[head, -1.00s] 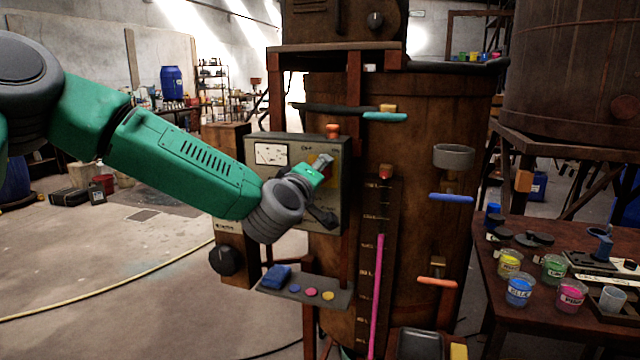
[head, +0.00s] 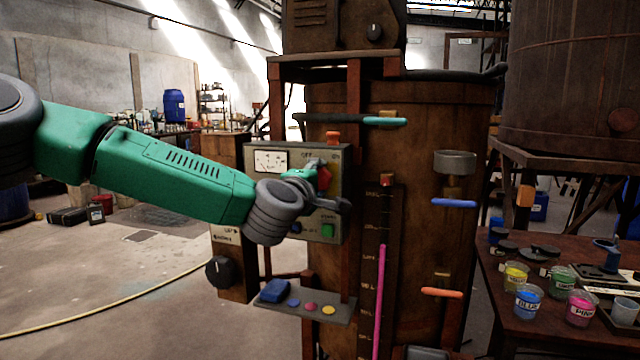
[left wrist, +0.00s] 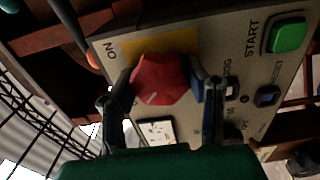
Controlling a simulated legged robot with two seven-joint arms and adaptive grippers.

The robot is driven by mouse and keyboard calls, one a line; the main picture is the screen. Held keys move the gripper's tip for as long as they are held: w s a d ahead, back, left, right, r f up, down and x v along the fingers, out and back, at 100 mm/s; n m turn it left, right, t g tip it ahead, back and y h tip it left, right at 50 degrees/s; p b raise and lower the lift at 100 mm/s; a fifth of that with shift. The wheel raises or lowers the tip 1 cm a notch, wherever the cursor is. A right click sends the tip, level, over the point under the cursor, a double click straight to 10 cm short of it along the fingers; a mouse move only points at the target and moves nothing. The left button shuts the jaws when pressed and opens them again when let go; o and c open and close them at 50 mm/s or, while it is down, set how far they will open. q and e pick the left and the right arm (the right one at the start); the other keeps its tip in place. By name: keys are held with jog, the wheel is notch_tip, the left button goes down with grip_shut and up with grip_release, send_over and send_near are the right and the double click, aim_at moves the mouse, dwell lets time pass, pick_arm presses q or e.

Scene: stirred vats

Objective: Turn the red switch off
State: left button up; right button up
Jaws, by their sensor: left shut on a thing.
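The red switch (head: 323,177) is a rotary knob on the grey control box (head: 262,185), partly hidden by my left gripper (head: 322,188) in the head view. In the left wrist view the red switch (left wrist: 157,82) sits on a yellow plate, with a small pale mark on its face. The fingers of my left gripper (left wrist: 160,92) stand on either side of it, shut on it. "ON" is lettered near the plate's corner there; in the head view "OFF" and "ON" are lettered above the switch. My right gripper is not in view.
A green START button (left wrist: 287,36) and a blue button (left wrist: 267,96) are on the same panel. An orange-red knob (head: 333,138) tops the box. A rusty vat (head: 420,160) stands to the right.

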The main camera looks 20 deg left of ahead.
pick_arm(q)
jog(key=shift+f, duration=0.35)
jog(key=o, duration=1.2)
jog(key=shift+c, duration=0.2)
jog(key=shift+a+r, duration=0.1)
jog(key=shift+a, duration=0.05)
jog(key=shift+s+a, duration=0.1)
jog(key=s, duration=1.1)
jog(key=shift+s, duration=0.4)
